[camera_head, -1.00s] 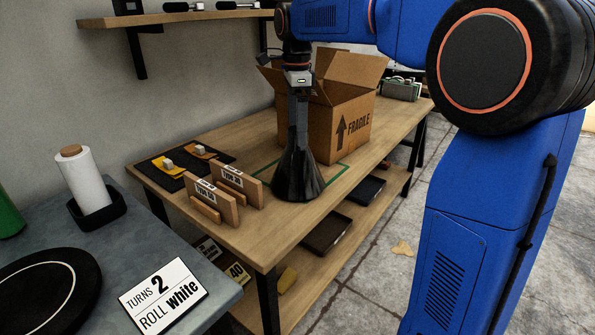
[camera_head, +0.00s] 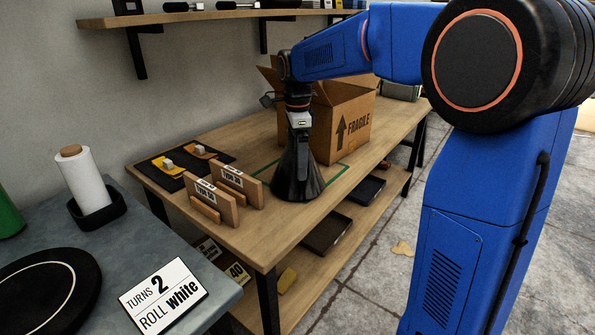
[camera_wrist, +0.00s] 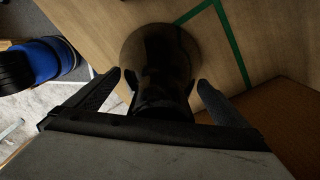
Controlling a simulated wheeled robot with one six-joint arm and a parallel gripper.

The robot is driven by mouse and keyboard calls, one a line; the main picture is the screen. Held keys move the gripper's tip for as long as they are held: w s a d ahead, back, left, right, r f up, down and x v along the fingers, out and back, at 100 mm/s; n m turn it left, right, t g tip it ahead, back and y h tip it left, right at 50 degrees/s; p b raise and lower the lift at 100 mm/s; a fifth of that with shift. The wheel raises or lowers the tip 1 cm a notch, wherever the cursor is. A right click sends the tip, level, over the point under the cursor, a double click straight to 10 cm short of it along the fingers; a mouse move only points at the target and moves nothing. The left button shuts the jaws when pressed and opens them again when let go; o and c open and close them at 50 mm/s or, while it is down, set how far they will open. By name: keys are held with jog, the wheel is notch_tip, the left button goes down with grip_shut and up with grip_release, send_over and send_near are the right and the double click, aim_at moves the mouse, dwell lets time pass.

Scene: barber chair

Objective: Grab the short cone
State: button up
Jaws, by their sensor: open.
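A dark, glossy black cone (camera_head: 297,180) stands upright on the wooden bench, wide at its base and narrow at its top. My gripper (camera_head: 298,150) points down over the cone's upper part. In the wrist view my gripper (camera_wrist: 160,80) is open, with one finger on each side of the cone (camera_wrist: 160,52). The narrow part lies between the fingers, and the round wide base shows beyond the fingertips. Gaps show on both sides of it in the wrist view. The cone's top is hidden by my gripper.
An open cardboard box (camera_head: 350,128) marked FRAGILE stands right behind the cone. Wooden sign blocks (camera_head: 212,198) stand to its left on the bench (camera_head: 255,235). Green tape (camera_head: 340,178) marks the bench near the cone. A wall shelf (camera_head: 180,17) hangs above at left.

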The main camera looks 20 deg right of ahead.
jog(key=c, duration=1)
jog(key=shift+r, duration=0.1)
